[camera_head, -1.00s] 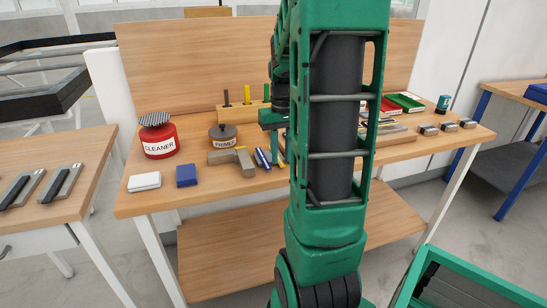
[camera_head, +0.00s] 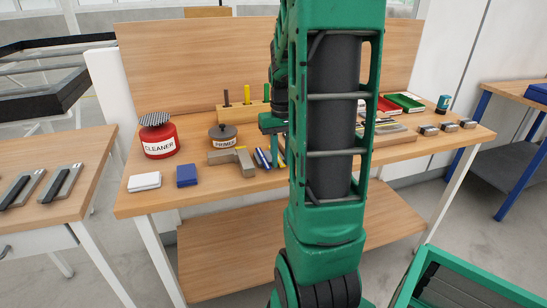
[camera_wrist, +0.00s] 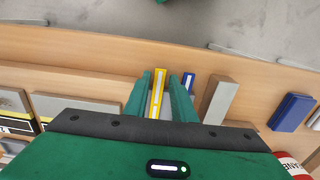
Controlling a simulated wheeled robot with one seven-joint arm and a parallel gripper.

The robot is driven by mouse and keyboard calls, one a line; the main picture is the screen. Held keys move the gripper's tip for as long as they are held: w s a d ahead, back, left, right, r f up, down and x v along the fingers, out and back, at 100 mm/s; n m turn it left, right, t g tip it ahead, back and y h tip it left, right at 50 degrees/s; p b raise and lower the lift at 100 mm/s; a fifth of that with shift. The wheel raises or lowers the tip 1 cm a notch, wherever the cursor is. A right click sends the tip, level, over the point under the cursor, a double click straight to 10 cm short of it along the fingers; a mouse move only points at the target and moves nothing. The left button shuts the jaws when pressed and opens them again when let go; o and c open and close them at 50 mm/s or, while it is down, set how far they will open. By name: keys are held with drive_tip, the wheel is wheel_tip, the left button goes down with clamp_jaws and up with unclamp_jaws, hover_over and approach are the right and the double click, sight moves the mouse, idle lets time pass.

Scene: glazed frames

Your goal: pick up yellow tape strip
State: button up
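The yellow tape strip (camera_wrist: 157,92) lies on the workbench, with a pale patch along its middle. In the wrist view it lies lengthwise between the two green fingers of my gripper (camera_wrist: 160,78). The fingers are apart, one on each side, with a visible gap to the strip. A blue strip (camera_wrist: 187,82) lies just beyond the right finger. In the head view my gripper (camera_head: 275,158) is low over the bench beside the blue strips (camera_head: 262,158), and my arm hides much of this area.
A grey-brown block (camera_wrist: 220,99) lies right of the blue strip, then a blue block (camera_wrist: 291,112). The primer pot (camera_head: 223,137), red cleaner can (camera_head: 159,140) and white block (camera_head: 144,181) stand on the bench (camera_head: 225,192). A wooden holder (camera_head: 240,113) with upright sticks is behind.

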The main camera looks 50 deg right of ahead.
clamp_jaws()
drive_tip(key=shift+r, duration=0.1)
drive_tip(key=shift+r, duration=0.65)
wheel_tip(320, 180, up, 3)
drive_tip(key=a+r, duration=1.1)
drive_tip(key=shift+w+a, duration=0.3)
drive_tip(key=shift+w, duration=0.05)
